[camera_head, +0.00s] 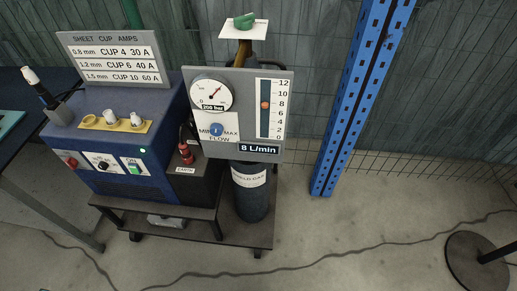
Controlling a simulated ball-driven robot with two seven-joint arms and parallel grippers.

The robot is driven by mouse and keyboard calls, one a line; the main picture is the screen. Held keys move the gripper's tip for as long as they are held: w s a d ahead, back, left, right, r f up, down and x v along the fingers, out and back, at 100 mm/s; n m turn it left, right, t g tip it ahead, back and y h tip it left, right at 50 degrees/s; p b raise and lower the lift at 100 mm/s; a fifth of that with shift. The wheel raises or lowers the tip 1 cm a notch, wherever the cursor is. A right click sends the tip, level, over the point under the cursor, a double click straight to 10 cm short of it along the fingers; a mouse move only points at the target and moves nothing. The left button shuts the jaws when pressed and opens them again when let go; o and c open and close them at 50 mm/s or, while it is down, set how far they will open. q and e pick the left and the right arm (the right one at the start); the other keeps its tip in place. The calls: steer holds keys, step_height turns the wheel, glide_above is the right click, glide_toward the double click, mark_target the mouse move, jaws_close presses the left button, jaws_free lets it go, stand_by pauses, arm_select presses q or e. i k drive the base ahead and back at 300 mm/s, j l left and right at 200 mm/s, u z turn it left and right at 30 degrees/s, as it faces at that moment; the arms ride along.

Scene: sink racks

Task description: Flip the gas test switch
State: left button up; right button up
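A blue welding machine (95,135) stands on a low cart at the left. Its front face carries a red switch (70,162), a black knob (103,165) on a white dial, and a green-lit switch (134,168) on a white plate. The labels there are too small to read, so I cannot tell which control is the gas test switch. A green light (142,151) glows above the green switch. Neither of my grippers shows in this view.
A gas panel (235,112) with a gauge and flow scale reads 8 L/min, in front of a gas cylinder (250,198). A blue upright post (357,100) stands right of it. Cables (340,257) cross the floor; a dark round base (478,263) stands at lower right.

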mark_target(134, 168)
steer(key=u, duration=1.35)
